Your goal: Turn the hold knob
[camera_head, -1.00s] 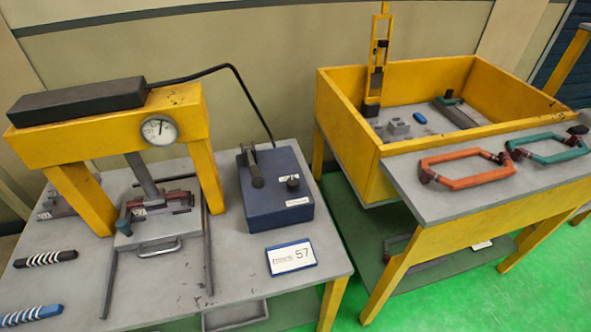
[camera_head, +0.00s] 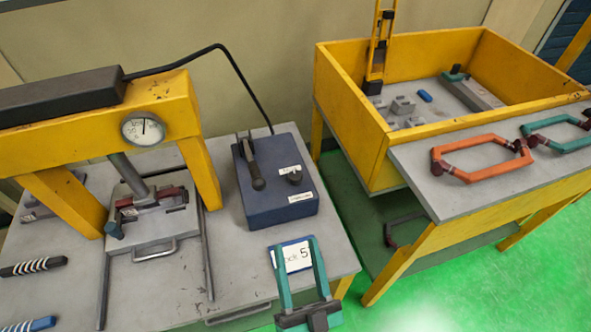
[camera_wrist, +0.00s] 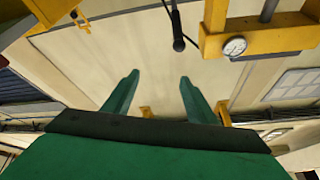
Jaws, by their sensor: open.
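A dark blue control box (camera_head: 275,190) stands on the grey table, right of the yellow press. On its top are a black lever (camera_head: 256,176) and a small black round knob (camera_head: 294,177) with white labels beside it. The labels are too small to read, so I cannot tell which control is the hold knob. My green gripper (camera_head: 296,246) is open and empty, in front of the box and over the white number card (camera_head: 296,257). It touches neither control. In the wrist view my two fingers (camera_wrist: 152,90) are spread with nothing between them.
The yellow press (camera_head: 160,105) with a dial gauge (camera_head: 143,129) stands at left, and a black cable (camera_head: 238,68) runs from it to the box. A yellow-walled bin (camera_head: 350,115) and a bench with orange (camera_head: 470,173) and green coil frames (camera_head: 550,145) stand at right.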

